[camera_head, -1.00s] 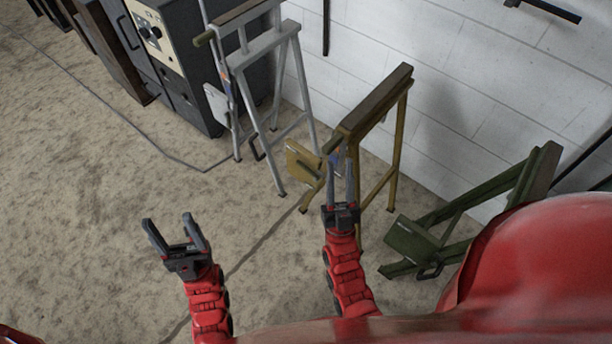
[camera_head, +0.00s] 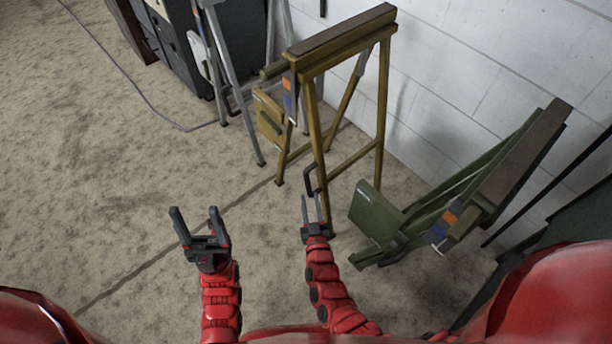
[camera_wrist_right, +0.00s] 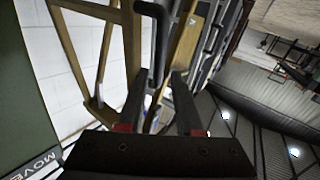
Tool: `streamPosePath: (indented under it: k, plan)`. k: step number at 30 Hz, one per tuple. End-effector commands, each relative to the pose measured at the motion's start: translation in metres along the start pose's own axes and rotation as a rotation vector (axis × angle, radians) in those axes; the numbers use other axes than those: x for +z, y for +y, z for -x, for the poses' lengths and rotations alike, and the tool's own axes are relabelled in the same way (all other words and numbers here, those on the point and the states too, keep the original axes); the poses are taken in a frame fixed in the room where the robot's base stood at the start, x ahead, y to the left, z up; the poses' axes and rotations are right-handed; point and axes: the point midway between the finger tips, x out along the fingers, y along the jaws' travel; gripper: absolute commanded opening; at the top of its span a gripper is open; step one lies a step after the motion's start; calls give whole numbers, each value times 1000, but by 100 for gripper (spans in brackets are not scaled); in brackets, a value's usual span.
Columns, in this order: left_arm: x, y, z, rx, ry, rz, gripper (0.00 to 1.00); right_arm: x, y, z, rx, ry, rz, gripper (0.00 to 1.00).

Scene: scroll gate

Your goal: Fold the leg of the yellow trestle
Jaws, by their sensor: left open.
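The yellow trestle (camera_head: 316,130) stands upright with its legs spread and a dark brown top beam, right of centre in the head view. A black handle (camera_head: 309,179) sits low on its near leg. My right gripper (camera_head: 311,200) is just in front of that handle, with its fingers apart. In the right wrist view the black handle (camera_wrist_right: 155,30) reaches toward the gap between the fingers of my right gripper (camera_wrist_right: 161,76); I cannot tell if they touch. My left gripper (camera_head: 197,213) is open and empty over bare floor, left of the trestle.
A green trestle (camera_head: 380,218) leans folded on the right, close to my right arm. A grey trestle (camera_head: 232,85) stands behind on the left, near a dark cabinet (camera_head: 170,30). A white brick wall (camera_head: 450,80) is behind. The floor on the left is clear except for a cable.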

Motion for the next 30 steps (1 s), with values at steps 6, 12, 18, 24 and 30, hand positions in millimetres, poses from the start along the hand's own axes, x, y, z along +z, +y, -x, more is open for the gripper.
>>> streamPosePath:
  k: [6, 12, 18, 24, 30]
  plan:
    - [2, 1, 15, 0, 0, 0, 65, 1, -1, -54, 0, 4, 0, 35]
    - [4, 1, 25, 0, 0, 0, 65, 1, 0, -88, 1, 4, -2, 35]
    - [5, 1, 28, 0, 0, 0, 65, -1, 0, -103, 1, 3, 0, 35]
    - [5, 1, 27, 0, 0, 0, 65, -1, 1, -104, 1, 2, 0, 35]
    - [5, 1, 27, 0, 0, 0, 65, -1, 1, -104, 1, 2, -1, 15]
